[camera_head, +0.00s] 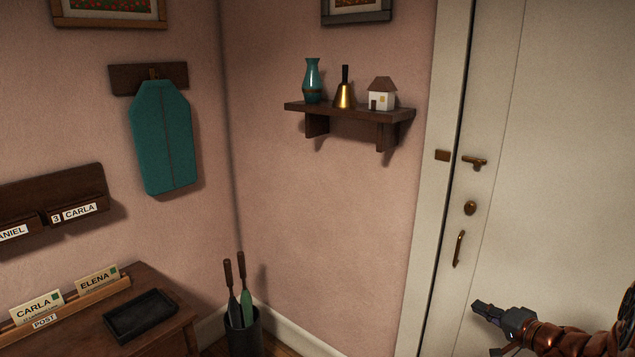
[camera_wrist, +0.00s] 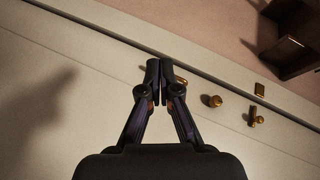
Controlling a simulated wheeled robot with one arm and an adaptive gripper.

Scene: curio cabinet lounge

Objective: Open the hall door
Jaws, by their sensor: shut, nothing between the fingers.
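The cream hall door (camera_head: 560,150) stands at the right of the head view. It bears a brass latch (camera_head: 474,161), a brass knob (camera_head: 469,208) and a curved brass pull handle (camera_head: 459,249), one below another near its left edge. A small brass plate (camera_head: 442,155) sits on the frame beside the latch. My gripper (camera_head: 478,306) is below and right of the pull handle, apart from it in that view. In the wrist view my gripper's fingertips (camera_wrist: 160,84) are together and empty. The knob (camera_wrist: 211,101) and latch (camera_wrist: 254,115) lie right of them; the pull handle is mostly hidden behind the fingers.
A wall shelf (camera_head: 350,112) left of the door holds a vase, a bell and a small house. An umbrella stand (camera_head: 243,336) stands in the corner. A wooden cabinet (camera_head: 180,318) with a tray and letters is at lower left. The wall below the shelf is clear.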

